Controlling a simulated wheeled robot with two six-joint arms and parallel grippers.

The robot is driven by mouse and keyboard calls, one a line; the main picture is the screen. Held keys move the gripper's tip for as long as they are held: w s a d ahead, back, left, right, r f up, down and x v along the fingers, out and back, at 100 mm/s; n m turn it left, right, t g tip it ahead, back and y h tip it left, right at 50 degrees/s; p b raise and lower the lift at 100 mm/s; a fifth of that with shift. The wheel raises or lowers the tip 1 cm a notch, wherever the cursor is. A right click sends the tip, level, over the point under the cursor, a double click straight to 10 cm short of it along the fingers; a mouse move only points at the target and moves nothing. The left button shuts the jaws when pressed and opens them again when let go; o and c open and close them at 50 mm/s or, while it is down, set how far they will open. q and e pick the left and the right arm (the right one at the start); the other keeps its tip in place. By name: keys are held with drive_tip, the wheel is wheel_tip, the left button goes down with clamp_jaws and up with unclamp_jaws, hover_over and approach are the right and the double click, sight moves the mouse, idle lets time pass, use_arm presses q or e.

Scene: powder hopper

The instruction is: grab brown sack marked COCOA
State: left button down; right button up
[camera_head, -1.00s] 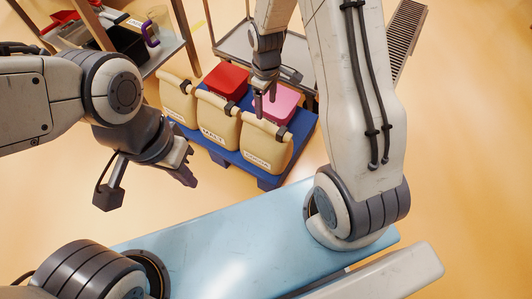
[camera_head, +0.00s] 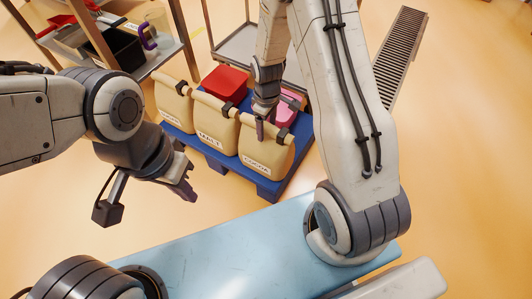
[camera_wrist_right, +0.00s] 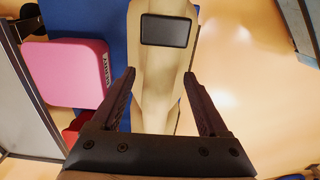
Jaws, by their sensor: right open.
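The COCOA sack (camera_head: 266,152) is tan-brown with a white label on its front. It stands upright at the right end of a row of three sacks on a blue pallet (camera_head: 270,188). My right gripper (camera_head: 260,130) points down at its top. In the right wrist view, the sack's top (camera_wrist_right: 160,65) with a black clip (camera_wrist_right: 166,30) lies between and beyond the open fingers, which do not close on it. My left gripper (camera_head: 186,187) hangs over the floor to the left, away from the sacks; its jaw opening is unclear.
The MALT sack (camera_head: 214,128) and another tan sack (camera_head: 174,104) stand to the left. A red container (camera_head: 224,82) and a pink container (camera_head: 286,110) sit behind the sacks. A shelf and a metal cart stand at the back. A floor grate (camera_head: 400,55) lies at right.

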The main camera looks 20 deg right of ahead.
drive_tip(key=shift+r, duration=0.1)
clamp_jaws()
idle(1.2)
drive_tip(key=shift+r, duration=0.1)
